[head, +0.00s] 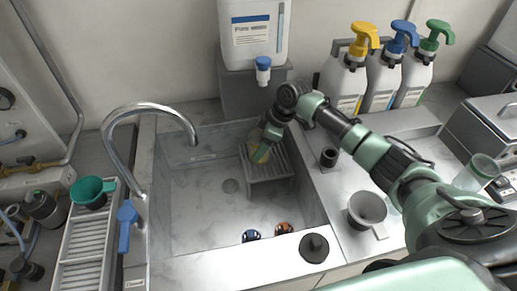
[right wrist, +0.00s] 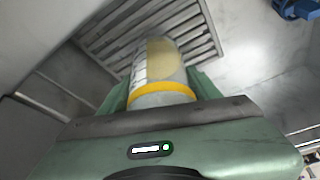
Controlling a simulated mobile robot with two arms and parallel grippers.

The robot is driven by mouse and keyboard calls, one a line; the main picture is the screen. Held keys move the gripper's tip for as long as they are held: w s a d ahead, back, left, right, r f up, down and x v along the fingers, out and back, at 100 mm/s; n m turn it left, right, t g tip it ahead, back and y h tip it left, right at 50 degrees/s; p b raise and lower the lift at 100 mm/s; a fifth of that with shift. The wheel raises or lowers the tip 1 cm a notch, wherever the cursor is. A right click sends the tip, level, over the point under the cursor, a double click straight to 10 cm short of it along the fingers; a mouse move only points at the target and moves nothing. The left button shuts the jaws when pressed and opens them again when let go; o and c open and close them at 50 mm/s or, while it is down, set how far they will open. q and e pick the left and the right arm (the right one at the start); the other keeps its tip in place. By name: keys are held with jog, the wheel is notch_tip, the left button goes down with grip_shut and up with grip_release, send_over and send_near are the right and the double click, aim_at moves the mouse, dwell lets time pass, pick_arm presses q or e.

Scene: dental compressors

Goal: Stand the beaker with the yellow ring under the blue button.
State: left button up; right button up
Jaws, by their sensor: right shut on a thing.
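My right gripper (head: 263,148) is over the slatted grey stand (head: 272,186) in the sink. It is shut on the clear beaker with the yellow ring (right wrist: 163,90), which has printed marks and a yellowish patch in the right wrist view. The beaker is mostly hidden by the gripper in the head view. The slats (right wrist: 95,38) lie behind it in the right wrist view; I cannot tell whether it touches them. A blue button (head: 263,63) tops the tap of the white canister (head: 254,32), behind and above the gripper. My left gripper is not in view.
A chrome faucet (head: 150,108) arches over the sink's left side. Pump bottles with yellow (head: 364,38), blue and green heads stand at the back right. A grey mug (head: 367,209) stands on the right counter. Blue (head: 250,235) and orange round parts sit at the sink's front.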

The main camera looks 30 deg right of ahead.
jog(key=shift+s+d, duration=0.15)
jog(key=shift+d, duration=0.15)
jog(key=o, duration=1.5)
jog(key=shift+o, duration=0.2)
jog(key=shift+a, duration=0.1)
jog(key=v, duration=1.2)
jog(key=shift+b, duration=0.3)
